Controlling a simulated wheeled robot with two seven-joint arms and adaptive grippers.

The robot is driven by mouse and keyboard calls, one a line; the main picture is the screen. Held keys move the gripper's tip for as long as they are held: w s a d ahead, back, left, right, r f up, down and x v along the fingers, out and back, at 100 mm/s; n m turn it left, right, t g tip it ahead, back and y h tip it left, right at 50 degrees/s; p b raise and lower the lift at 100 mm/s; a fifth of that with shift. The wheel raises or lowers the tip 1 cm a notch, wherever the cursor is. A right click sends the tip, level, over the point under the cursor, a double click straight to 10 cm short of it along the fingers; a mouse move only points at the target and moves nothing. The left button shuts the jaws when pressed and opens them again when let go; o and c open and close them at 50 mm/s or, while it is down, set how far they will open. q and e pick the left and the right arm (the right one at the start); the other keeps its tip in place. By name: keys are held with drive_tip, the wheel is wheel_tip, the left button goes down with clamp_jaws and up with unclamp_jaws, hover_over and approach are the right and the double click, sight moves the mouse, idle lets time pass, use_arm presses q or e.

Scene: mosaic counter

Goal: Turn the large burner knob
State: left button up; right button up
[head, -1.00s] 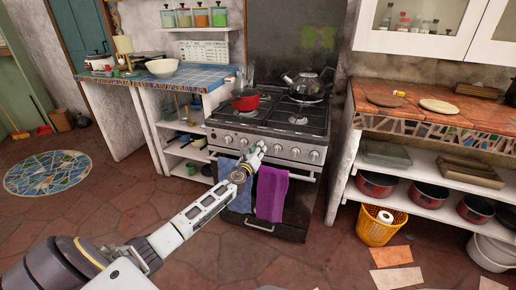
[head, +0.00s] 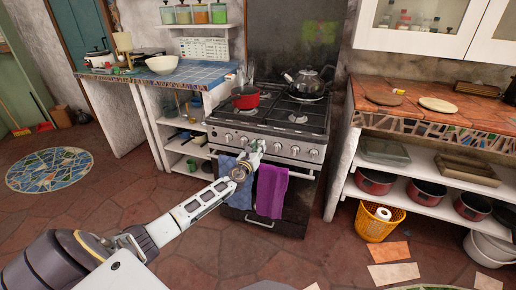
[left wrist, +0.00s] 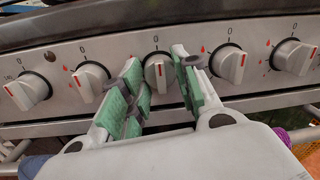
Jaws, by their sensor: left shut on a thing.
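A row of several white burner knobs runs along the stove's steel front panel (head: 278,143). In the left wrist view the middle knob (left wrist: 157,73) has an upright red mark below a printed 0. My left gripper (left wrist: 160,70) has its green-padded fingers on either side of this knob and is shut on it. In the head view my left gripper (head: 255,147) is at the panel, and it hides part of the knob row. No label shows which knob is for the large burner. My right gripper is not in view.
The stove top holds a red pot (head: 245,98) and a kettle (head: 307,83). A blue towel (head: 234,178) and a purple towel (head: 271,190) hang below the knobs. A yellow basket (head: 378,222) stands on the floor to the right. The floor at left is mostly clear.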

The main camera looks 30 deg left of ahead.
use_arm(q)
drive_tip(key=o, duration=1)
drive_tip(key=shift+o, duration=0.2)
drive_tip(key=s+d, duration=0.2)
drive_tip(key=s, duration=0.9)
drive_tip(key=shift+s+f, duration=0.25)
drive_tip(key=shift+s, duration=0.1)
idle(0.4)
